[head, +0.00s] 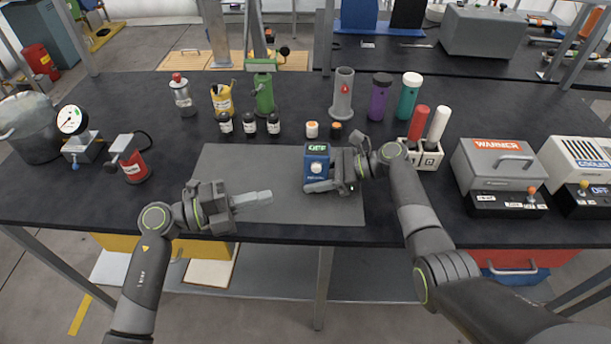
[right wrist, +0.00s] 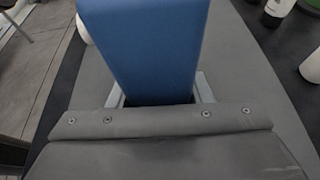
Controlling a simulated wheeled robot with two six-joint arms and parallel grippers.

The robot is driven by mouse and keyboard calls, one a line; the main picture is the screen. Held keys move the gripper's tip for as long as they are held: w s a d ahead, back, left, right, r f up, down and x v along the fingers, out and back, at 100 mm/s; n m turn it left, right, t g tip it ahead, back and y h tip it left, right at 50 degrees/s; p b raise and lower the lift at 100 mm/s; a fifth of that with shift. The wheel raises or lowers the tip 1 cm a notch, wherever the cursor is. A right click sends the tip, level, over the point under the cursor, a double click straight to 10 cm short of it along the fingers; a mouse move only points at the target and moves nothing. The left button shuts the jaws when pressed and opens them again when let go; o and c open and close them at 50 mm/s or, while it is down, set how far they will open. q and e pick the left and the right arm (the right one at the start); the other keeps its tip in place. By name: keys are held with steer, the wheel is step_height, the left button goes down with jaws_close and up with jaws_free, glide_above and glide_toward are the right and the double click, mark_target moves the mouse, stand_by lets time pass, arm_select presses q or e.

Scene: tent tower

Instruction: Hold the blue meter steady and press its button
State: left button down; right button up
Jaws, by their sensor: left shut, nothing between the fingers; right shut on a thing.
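The blue meter (head: 313,155) stands upright on the grey mat (head: 235,160). Its dark display at the top has green characters that look like OFF, and a round pale button (head: 316,168) is on its front. My right gripper (head: 319,187) is shut on the lower part of the meter, from the right. In the right wrist view the blue body (right wrist: 145,45) rises between the fingers, and the display and button are out of sight. My left gripper (head: 268,196) is shut and empty over the mat, left of the meter and apart from it.
Small bottles (head: 250,124) and two small orange-topped jars (head: 312,129) stand behind the mat. A holder (head: 424,156) with red and white handles, a warmer (head: 497,165) and a cooler (head: 583,165) are at right. A gauge (head: 72,120) stands at left. The mat's left part is clear.

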mark_target(316, 168)
arm_select(q)
steer(key=shift+f, duration=0.3)
arm_select(e)
steer(key=shift+d, duration=0.1)
arm_select(q)
steer(key=w+d, duration=0.7)
steer(key=d, duration=0.2)
steer(key=shift+f, duration=0.15)
steer(key=shift+w, duration=0.1)
stand_by(0.4)
